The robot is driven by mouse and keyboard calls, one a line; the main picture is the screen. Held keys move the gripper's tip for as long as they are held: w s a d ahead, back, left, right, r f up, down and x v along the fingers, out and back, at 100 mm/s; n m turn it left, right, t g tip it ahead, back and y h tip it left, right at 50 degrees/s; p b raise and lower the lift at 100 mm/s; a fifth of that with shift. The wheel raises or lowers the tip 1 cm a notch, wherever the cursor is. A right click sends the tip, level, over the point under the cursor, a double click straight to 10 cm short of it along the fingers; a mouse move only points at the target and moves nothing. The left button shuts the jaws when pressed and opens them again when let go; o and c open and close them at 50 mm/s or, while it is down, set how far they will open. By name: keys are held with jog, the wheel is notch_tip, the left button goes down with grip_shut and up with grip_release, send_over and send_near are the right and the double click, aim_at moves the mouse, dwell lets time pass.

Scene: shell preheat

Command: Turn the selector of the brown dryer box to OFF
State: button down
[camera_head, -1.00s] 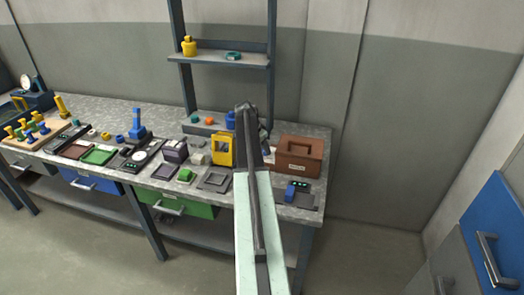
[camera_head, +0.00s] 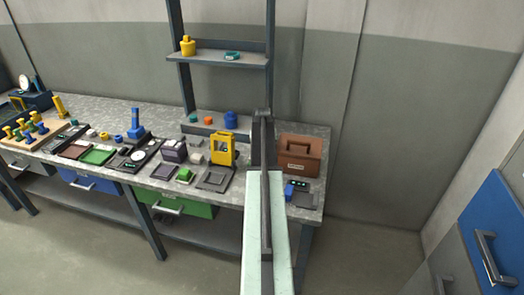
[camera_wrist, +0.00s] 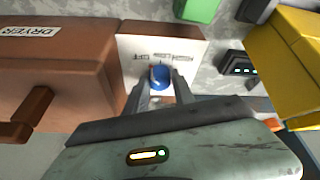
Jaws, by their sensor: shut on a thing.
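The brown dryer box (camera_head: 299,156) stands at the right end of the workbench. In the wrist view the box (camera_wrist: 60,65) fills the left side, with a DRYER label. In the head view my arm hides the panel and knob.
A yellow device (camera_head: 222,149) stands left of my arm, and it also shows in the wrist view (camera_wrist: 290,60). A blue block (camera_head: 290,190) lies in front of the box. A blue round part (camera_head: 231,119) is behind. The shelf (camera_head: 225,58) rises at the back.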

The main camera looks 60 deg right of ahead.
jog(key=shift+s+d+n+t+y, duration=0.15)
jog(key=shift+s+n, duration=0.05)
jog(key=shift+n, duration=0.55)
jog(key=shift+s+d+n+t+y, duration=0.1)
jog(key=shift+s+n+t+y, duration=0.05)
jog(key=shift+n, duration=0.6)
jog(key=c, duration=1.1)
grip_release()
jog(key=shift+w, duration=0.1)
jog(key=shift+a+r, duration=0.1)
jog(key=shift+r, duration=0.05)
jog(key=p+v, duration=0.7)
jog(key=shift+s+r, duration=0.2)
jog(key=shift+r, duration=0.05)
